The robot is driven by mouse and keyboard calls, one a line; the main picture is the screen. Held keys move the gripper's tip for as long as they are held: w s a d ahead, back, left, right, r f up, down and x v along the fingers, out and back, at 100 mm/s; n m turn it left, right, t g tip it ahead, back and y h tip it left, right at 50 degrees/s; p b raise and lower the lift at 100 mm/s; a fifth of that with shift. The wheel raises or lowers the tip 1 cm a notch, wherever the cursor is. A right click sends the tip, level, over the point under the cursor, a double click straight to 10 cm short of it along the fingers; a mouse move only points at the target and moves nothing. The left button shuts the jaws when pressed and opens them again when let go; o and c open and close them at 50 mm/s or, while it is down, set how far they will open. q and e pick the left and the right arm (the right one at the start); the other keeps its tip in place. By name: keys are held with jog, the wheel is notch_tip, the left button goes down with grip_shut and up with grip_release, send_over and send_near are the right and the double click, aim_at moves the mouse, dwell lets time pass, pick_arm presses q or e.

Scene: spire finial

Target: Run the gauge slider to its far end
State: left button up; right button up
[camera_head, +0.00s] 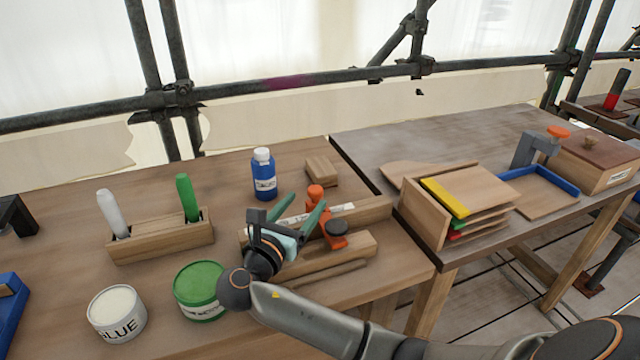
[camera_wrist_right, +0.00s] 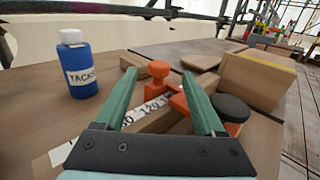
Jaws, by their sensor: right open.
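The gauge slider (camera_head: 333,238) is orange with an upright round knob (camera_head: 316,192) and a black disc (camera_head: 337,227). It sits on a wooden gauge bar (camera_head: 372,212) with a white printed scale. My right gripper (camera_head: 304,204) has green fingers, spread open and empty, close to the slider. In the right wrist view the orange knob (camera_wrist_right: 159,70) appears between the fingertips, with no finger seen pressing on it. There the black disc (camera_wrist_right: 232,108) is right of the right finger, and part of the scale (camera_wrist_right: 150,108) shows between the fingers. My left gripper is not in view.
A blue bottle (camera_head: 263,175) stands behind the gauge, near a small wood block (camera_head: 321,171). A green tin (camera_head: 200,290), a white tin (camera_head: 116,314) and a wooden holder (camera_head: 160,240) with two handles are at left. A wooden rack (camera_head: 424,216) stands right, on the adjoining table.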

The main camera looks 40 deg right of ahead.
jog(key=b+x, duration=0.1)
jog(key=x, duration=0.8)
jog(key=shift+w+d, duration=0.15)
jog(key=shift+c, duration=0.3)
grip_shut()
jog(key=shift+f, duration=0.1)
dwell(0.6)
